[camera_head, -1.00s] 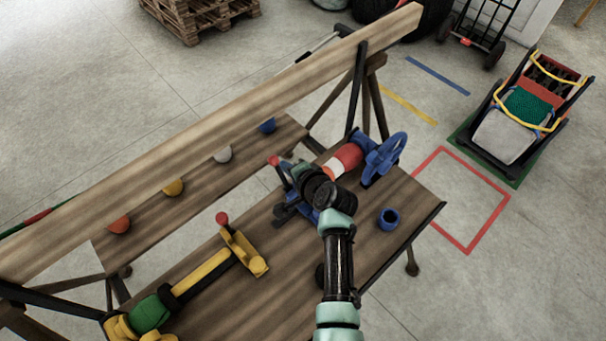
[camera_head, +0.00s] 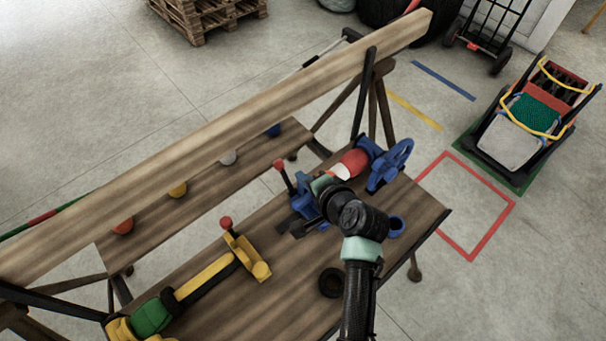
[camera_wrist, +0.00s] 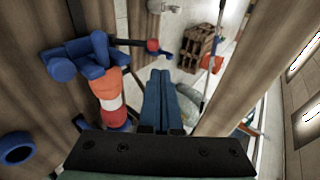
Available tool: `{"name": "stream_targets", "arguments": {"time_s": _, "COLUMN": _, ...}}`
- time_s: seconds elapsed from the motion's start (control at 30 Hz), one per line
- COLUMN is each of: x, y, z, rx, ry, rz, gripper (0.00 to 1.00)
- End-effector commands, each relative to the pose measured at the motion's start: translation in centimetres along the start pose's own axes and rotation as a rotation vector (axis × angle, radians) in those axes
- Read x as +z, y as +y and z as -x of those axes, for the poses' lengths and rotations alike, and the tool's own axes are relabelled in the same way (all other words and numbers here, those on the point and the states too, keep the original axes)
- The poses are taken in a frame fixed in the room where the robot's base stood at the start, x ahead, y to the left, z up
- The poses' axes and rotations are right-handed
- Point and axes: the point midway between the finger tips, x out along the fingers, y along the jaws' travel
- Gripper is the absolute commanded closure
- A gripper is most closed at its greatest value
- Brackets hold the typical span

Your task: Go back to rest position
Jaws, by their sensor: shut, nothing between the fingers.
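My gripper shows in the wrist view as two blue-teal fingers (camera_wrist: 160,78) side by side, shut and empty. In the head view my arm reaches in from the bottom over the bench (camera_head: 300,285). Its black wrist is bent toward the left, and its end overlaps the blue lever device (camera_head: 304,205), so the fingertips cannot be made out there. A red-white-orange cylinder (camera_head: 354,162) with a blue handwheel (camera_head: 393,163) lies beyond the wrist. In the wrist view the cylinder (camera_wrist: 109,99) is left of the fingers and apart from them.
A blue ring (camera_head: 397,225) and a black ring (camera_head: 332,282) lie near my arm. A yellow lever device (camera_head: 245,258) is at left. A long wooden beam (camera_head: 240,125) crosses behind. A loaded cart (camera_head: 513,135) and a red floor square (camera_head: 480,253) are at right.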

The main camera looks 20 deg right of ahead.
Motion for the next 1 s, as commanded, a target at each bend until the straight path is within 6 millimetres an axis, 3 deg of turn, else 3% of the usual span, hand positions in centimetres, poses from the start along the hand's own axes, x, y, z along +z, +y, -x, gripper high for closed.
{"name": "stream_targets", "arguments": {"time_s": 0.27, "x": 0.0, "y": -0.1, "z": 0.0, "rx": -0.001, "ry": 0.0, "rz": 0.002, "gripper": 1.0}}
{"name": "stream_targets", "arguments": {"time_s": 0.37, "x": -0.3, "y": -1.9, "z": 0.2, "rx": -0.023, "ry": 0.019, "rz": 0.048, "gripper": 1.0}}
{"name": "stream_targets", "arguments": {"time_s": 0.47, "x": -0.9, "y": -6.3, "z": 1.1, "rx": -0.08, "ry": 0.07, "rz": 0.169, "gripper": 1.0}}
{"name": "stream_targets", "arguments": {"time_s": 0.67, "x": -1.1, "y": -20.3, "z": 5.9, "rx": -0.267, "ry": 0.263, "rz": 0.53, "gripper": 1.0}}
{"name": "stream_targets", "arguments": {"time_s": 0.8, "x": 0.3, "y": -29.4, "z": 11.5, "rx": -0.408, "ry": 0.431, "rz": 0.754, "gripper": 1.0}}
{"name": "stream_targets", "arguments": {"time_s": 0.87, "x": 1.2, "y": -33.0, "z": 14.4, "rx": -0.47, "ry": 0.51, "rz": 0.837, "gripper": 1.0}}
{"name": "stream_targets", "arguments": {"time_s": 1.0, "x": 3.9, "y": -39.9, "z": 22.2, "rx": -0.61, "ry": 0.712, "rz": 1.003, "gripper": 1.0}}
